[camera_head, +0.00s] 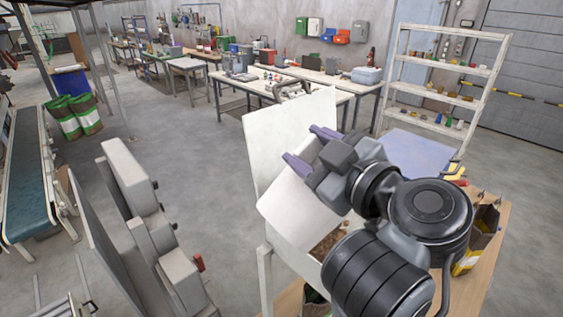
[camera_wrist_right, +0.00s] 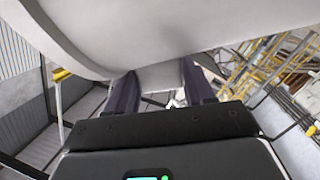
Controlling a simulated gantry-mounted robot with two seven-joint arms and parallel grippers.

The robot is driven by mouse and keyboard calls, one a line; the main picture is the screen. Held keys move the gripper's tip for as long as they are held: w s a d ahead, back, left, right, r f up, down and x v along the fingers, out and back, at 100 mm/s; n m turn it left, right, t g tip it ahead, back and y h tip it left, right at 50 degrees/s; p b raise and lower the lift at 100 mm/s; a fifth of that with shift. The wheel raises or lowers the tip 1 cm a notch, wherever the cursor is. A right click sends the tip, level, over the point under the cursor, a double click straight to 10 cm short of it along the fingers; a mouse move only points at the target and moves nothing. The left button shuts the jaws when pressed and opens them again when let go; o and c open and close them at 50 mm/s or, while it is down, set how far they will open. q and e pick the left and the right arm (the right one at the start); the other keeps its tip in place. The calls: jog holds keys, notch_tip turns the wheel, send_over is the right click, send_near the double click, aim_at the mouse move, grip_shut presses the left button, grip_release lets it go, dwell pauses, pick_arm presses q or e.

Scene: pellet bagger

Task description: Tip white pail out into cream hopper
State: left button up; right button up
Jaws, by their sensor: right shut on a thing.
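The white pail (camera_head: 295,208) is tipped steeply over the cream hopper (camera_head: 280,120), with its lower end down inside the hopper's walls. Brown pellets (camera_head: 328,243) show in the hopper just below and right of the pail. My right gripper (camera_head: 303,144) is shut on the pail at its upper side. In the right wrist view the pail (camera_wrist_right: 150,32) fills the top, with its wall between the fingers (camera_wrist_right: 160,88). The pail's mouth and inside are hidden, so I cannot tell how much it holds. My left gripper is not in view.
A wooden-topped bench (camera_head: 487,245) stands right of the hopper, with a dark and yellow bag on it. A white shelf rack (camera_head: 455,68) and worktables (camera_head: 262,84) stand behind. Grey panels and boxes (camera_head: 150,235) stand at left. The floor between is clear.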

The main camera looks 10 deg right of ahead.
jog(key=w+d+f+m+b, duration=0.2)
jog(key=w+d+m+b, duration=0.2)
jog(key=d, duration=0.5)
jog(key=m+b, duration=0.2)
jog(key=m, duration=0.1)
jog(key=shift+w+d+f+g+y, duration=0.2)
jog(key=shift+w+f+g+y, duration=0.2)
jog(key=shift+w+d+f+m, duration=0.1)
jog(key=shift+w+d+m, duration=0.3)
jog(key=shift+d+m, duration=0.3)
